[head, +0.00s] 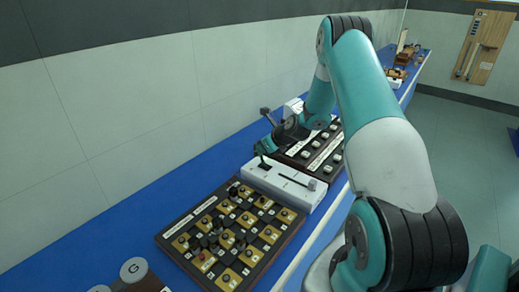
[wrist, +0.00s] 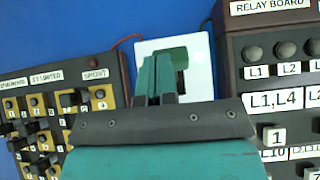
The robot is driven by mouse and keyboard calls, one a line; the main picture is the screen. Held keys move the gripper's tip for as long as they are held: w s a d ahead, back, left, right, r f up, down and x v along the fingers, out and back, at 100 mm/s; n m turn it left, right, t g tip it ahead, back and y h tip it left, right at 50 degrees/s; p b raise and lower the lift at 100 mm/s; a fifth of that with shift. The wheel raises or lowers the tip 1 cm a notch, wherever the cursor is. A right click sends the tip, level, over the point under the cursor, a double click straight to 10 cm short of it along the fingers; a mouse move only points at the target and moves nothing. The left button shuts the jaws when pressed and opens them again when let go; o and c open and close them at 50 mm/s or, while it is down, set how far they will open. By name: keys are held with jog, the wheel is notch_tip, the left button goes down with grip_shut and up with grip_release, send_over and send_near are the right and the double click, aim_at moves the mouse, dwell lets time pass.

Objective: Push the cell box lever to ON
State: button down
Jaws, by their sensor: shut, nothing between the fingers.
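The white box (head: 283,187), which I take for the cell box, stands on the blue bench between two dark boards. A small black lever (head: 262,164) rises near its back left end, and a slider with a grey knob (head: 312,184) is at its right. The box's ON and OFF marks are too small to read. My gripper (head: 262,147) is shut and empty, just behind and above the lever; I cannot tell whether they touch. In the wrist view, my teal fingertips (wrist: 166,60) are over the white box (wrist: 204,45) and hide much of it, including most of the lever area.
A board with yellow tiles and black knobs (head: 232,232) lies in front of the box. The relay board (head: 318,150) lies close behind, under my arm. A red wire (wrist: 127,39) runs beside the box. The wall (head: 130,120) borders the bench at left.

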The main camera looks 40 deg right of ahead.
jog(key=s+r+p, duration=0.3)
jog(key=r+p, duration=0.5)
jog(key=r, duration=0.1)
jog(key=shift+s+d+r, duration=0.25)
jog(key=shift+d, duration=0.15)
jog(key=shift+a, duration=0.1)
